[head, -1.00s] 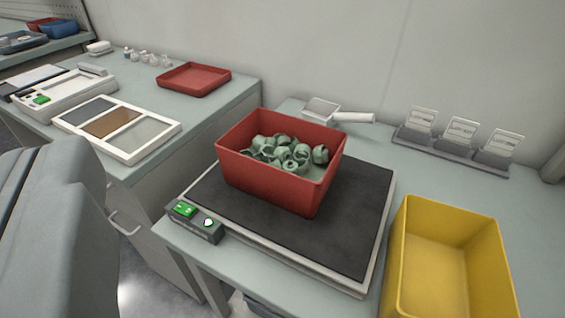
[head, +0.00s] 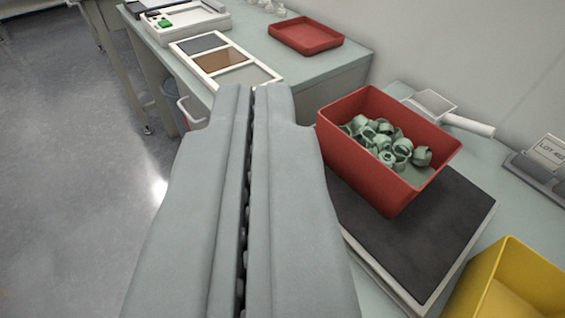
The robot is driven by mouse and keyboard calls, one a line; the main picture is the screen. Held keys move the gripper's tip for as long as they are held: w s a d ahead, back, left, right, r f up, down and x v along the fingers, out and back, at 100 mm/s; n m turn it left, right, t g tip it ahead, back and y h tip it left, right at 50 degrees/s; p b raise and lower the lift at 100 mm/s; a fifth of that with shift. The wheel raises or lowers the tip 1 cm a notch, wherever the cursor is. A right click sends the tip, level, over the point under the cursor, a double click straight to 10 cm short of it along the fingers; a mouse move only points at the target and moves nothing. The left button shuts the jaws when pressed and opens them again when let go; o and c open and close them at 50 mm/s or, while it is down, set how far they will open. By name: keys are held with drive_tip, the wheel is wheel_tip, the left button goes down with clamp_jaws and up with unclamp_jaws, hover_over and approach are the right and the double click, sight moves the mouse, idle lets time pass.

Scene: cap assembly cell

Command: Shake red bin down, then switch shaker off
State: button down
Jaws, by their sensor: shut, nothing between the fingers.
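The red bin (head: 372,172) stands on the dark top of the shaker (head: 420,232) in the right half of the head view. Several pale green ring-shaped caps (head: 388,146) lie in it, heaped unevenly with bare floor at the right. My gripper (head: 252,90) fills the middle of the view. Its two grey fingers are together with nothing between them, left of the bin in the picture. The shaker's left front part, where its switch box was seen earlier, is hidden behind my gripper.
A yellow bin (head: 482,272) stands at the lower right. A scoop (head: 462,122) lies behind the red bin, and a card holder (head: 540,170) is at the right edge. A red tray (head: 305,36) and a three-panel board (head: 222,58) lie on the bench at the back. Open floor is at left.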

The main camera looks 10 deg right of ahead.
drive_tip(key=w+f+n+g, duration=0.2)
drive_tip(key=w+f+g, duration=0.2)
drive_tip(key=w+g, duration=0.2)
drive_tip(key=w+f+n+g, duration=0.2)
drive_tip(key=w+f+g, duration=0.3)
drive_tip(key=w, duration=0.5)
drive_tip(key=w+f+n+g, duration=0.2)
drive_tip(key=w+f+g, duration=0.2)
drive_tip(key=w, duration=0.5)
drive_tip(key=shift+f+n+g+h, duration=0.3)
drive_tip(key=shift+n+g+h, duration=0.1)
drive_tip(key=shift+g, duration=0.9)
drive_tip(key=f, duration=0.4)
drive_tip(key=s+f, duration=0.1)
drive_tip(key=f, duration=0.8)
drive_tip(key=shift+s+d+f, duration=0.2)
drive_tip(key=shift+d+f, duration=0.15)
drive_tip(key=shift+d, duration=0.05)
drive_tip(key=shift+f, duration=0.1)
drive_tip(key=shift+s+d+f, duration=0.1)
drive_tip(key=shift+s+f, duration=0.15)
drive_tip(key=shift+f, duration=0.15)
